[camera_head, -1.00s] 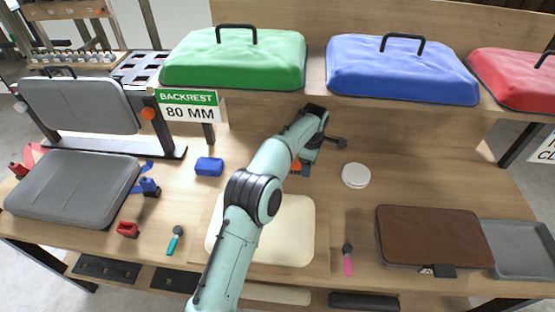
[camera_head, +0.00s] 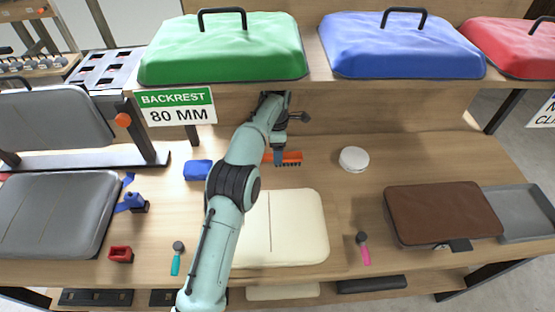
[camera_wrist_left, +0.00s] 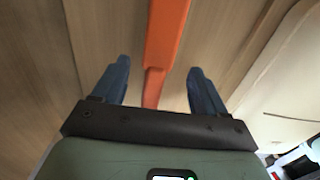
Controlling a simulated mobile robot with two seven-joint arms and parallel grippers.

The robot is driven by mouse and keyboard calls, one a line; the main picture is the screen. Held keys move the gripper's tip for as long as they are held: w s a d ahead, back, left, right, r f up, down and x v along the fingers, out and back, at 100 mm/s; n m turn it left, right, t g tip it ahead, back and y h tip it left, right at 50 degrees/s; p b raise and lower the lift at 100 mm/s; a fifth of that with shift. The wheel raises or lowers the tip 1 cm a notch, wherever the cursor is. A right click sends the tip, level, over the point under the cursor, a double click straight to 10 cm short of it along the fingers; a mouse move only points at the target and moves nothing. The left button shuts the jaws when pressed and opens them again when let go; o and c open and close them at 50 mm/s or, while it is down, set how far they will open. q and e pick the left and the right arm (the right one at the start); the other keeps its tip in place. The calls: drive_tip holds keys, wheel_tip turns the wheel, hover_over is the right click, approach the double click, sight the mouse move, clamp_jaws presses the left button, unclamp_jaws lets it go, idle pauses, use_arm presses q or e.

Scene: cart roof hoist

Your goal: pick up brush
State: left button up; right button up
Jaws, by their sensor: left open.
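The brush (camera_head: 290,157) has an orange body with dark bristles and lies on the table below the shelf. My left arm reaches over the table, and its gripper (camera_head: 276,156) is at the left part of the brush. In the left wrist view the orange brush (camera_wrist_left: 164,45) runs between the two blue fingers of my left gripper (camera_wrist_left: 158,80). The fingers are apart, with a gap on each side of the brush. The arm hides part of the brush in the head view. My right gripper does not show.
A cream pad (camera_head: 290,228) lies in front of the brush. A blue block (camera_head: 198,170) is to the left and a white round disc (camera_head: 354,159) to the right. The shelf with green (camera_head: 222,52) and blue (camera_head: 400,48) cushions overhangs behind.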

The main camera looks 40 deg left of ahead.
use_arm(q)
drive_tip(key=f, duration=0.2)
drive_tip(key=f+b, duration=0.1)
drive_tip(key=f, duration=0.1)
drive_tip(key=shift+w+f, duration=0.2)
drive_tip(key=shift+f, duration=0.15)
drive_tip(key=c, duration=1.1)
drive_tip(key=shift+r, duration=0.1)
wheel_tip(320, 180, up, 10)
drive_tip(key=p, duration=0.3)
